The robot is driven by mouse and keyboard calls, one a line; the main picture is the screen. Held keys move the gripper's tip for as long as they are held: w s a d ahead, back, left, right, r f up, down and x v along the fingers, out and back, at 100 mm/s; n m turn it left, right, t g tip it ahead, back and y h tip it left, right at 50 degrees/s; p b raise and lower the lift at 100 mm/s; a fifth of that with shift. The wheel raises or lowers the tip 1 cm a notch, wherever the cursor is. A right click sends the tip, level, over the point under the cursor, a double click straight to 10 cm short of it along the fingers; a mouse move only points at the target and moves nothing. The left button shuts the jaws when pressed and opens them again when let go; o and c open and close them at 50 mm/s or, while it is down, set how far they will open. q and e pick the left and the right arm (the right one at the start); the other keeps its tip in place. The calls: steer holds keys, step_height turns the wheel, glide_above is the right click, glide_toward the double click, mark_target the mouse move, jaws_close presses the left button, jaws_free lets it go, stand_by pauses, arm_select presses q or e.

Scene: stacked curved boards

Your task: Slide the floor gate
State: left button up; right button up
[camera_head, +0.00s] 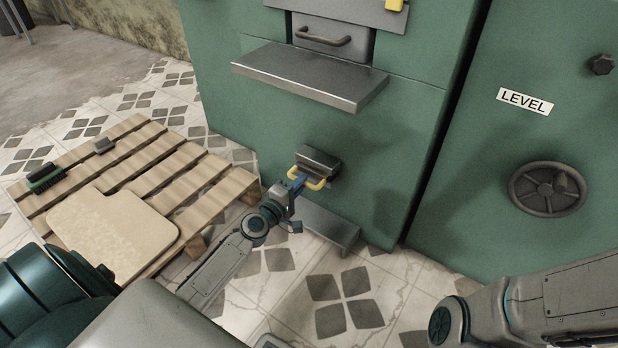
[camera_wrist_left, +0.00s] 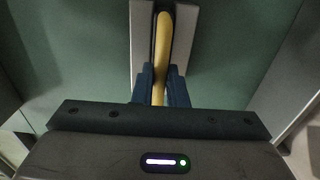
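The floor gate (camera_head: 318,160) is a small grey metal block low on the green machine front, with a yellow bar handle (camera_head: 318,184). The handle also shows in the left wrist view (camera_wrist_left: 163,42), running upright in the picture against a pale metal plate. My left gripper (camera_head: 298,178) is at the handle. In the left wrist view its two blue fingers (camera_wrist_left: 160,88) lie close on either side of the yellow bar and look shut on it. My right gripper is out of view; only part of my right arm shows at the lower right.
A metal ledge (camera_head: 335,229) sticks out below the gate near the floor, and a larger shelf (camera_head: 310,77) juts out above. A wooden pallet (camera_head: 215,198) with a tan board (camera_head: 112,232) and a brush (camera_head: 45,178) lies left. A handwheel (camera_head: 547,189) is right. Tiled floor in front is clear.

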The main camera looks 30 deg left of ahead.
arm_select(q)
jaws_close()
steer(key=shift+s, duration=0.15)
steer(key=s+b, duration=0.1)
steer(key=s, duration=0.5)
steer(key=shift+s+a, duration=0.3)
steer(key=o, duration=0.6)
jaws_free()
steer(key=shift+o, duration=0.2)
steer(key=s+b, duration=0.1)
steer(key=s, duration=0.6)
steer(key=shift+a+b, duration=0.25)
steer(key=shift+b, duration=0.05)
